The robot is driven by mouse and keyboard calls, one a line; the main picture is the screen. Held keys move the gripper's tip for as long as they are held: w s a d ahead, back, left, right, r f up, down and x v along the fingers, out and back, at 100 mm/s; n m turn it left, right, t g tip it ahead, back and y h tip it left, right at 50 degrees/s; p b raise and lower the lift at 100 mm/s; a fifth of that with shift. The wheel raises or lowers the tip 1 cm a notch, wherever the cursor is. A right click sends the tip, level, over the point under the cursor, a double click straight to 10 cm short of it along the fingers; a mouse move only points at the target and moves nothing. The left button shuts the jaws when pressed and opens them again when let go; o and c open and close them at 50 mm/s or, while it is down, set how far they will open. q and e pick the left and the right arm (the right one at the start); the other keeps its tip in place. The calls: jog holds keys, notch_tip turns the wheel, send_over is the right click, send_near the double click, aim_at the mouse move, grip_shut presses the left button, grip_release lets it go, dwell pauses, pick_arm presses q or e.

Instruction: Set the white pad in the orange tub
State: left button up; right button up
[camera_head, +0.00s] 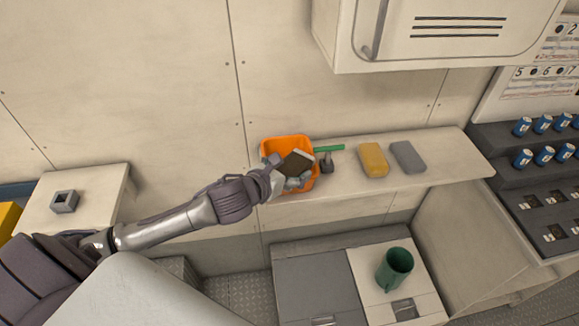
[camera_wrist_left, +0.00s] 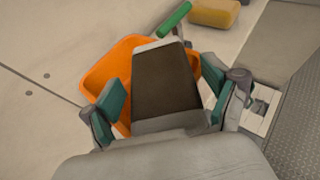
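The orange tub (camera_head: 287,142) sits on the shelf against the wall, and its orange wall also shows in the left wrist view (camera_wrist_left: 103,72). My left gripper (camera_head: 294,176) is over the tub's front right part. In the left wrist view its teal-padded fingers (camera_wrist_left: 167,88) stand on both sides of a block-shaped pad with light edges and a dark brown face. I take this for the white pad (camera_wrist_left: 165,85); it also shows in the head view (camera_head: 297,162). It overlaps the tub's opening and hides part of it. Its height above the tub floor cannot be told. My right gripper is out of view.
A green-handled tool (camera_head: 329,148) lies close to the tub's right side. A yellow pad (camera_head: 373,160) and a grey pad (camera_head: 407,157) lie further right on the shelf (camera_head: 450,152). A cabinet (camera_head: 440,35) hangs above. A green mug (camera_head: 394,268) stands on the lower counter.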

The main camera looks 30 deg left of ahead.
pick_arm(q)
jog(key=shift+r, duration=0.15)
jog(key=shift+r, duration=0.3)
jog(key=v, duration=1.2)
jog(key=shift+b, duration=0.45)
